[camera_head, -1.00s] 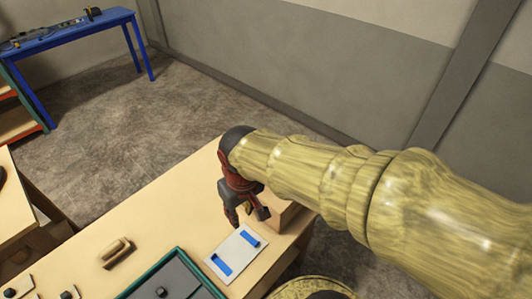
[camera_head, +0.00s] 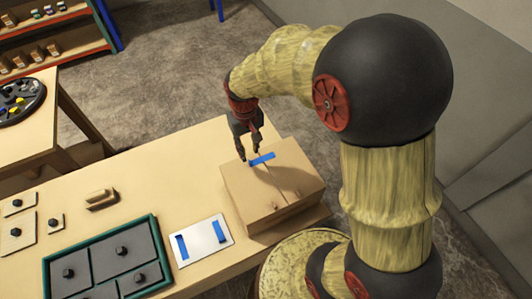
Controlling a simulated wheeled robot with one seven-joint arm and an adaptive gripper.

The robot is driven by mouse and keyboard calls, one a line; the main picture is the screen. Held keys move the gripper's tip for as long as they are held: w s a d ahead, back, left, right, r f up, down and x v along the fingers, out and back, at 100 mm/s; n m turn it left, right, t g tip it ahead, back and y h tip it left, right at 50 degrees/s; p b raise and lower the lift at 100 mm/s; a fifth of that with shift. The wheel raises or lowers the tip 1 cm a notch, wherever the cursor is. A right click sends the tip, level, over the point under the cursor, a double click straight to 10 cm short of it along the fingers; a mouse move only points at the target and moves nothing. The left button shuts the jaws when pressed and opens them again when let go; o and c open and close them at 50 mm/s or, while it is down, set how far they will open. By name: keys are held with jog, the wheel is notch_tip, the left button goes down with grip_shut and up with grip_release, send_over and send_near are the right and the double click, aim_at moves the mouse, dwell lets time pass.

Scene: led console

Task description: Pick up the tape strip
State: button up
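A blue tape strip (camera_head: 264,158) is at the top of the cardboard box (camera_head: 279,190) and appears to lie flat across its seam. Two more blue strips, a left one (camera_head: 182,247) and a right one (camera_head: 219,232), lie on a white card (camera_head: 201,240) on the table. My gripper (camera_head: 250,160) points down over the far left part of the box top, with its fingertips close to the left end of the strip there. A gap shows between the fingers. Whether they touch the strip I cannot tell.
A green-rimmed tray (camera_head: 157,236) with grey knobbed panels is left of the card. A wooden block (camera_head: 101,199) and knobbed plates (camera_head: 16,236) lie further left. A second table with a round dark tray (camera_head: 20,97) stands at far left. The table around the block is clear.

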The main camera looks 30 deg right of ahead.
aim_at(251, 163)
notch_tip(251, 163, down, 2)
jog(key=shift+a+f, duration=0.1)
jog(key=shift+f, duration=0.15)
jog(key=shift+d+f+b, duration=0.2)
jog(key=shift+f+b, duration=0.1)
jog(key=shift+f, duration=0.3)
notch_tip(251, 163, down, 4)
jog(key=shift+d+b, duration=0.1)
jog(key=shift+b, duration=0.3)
jog(key=shift+s, duration=0.1)
jog(key=c, duration=0.3)
grip_shut()
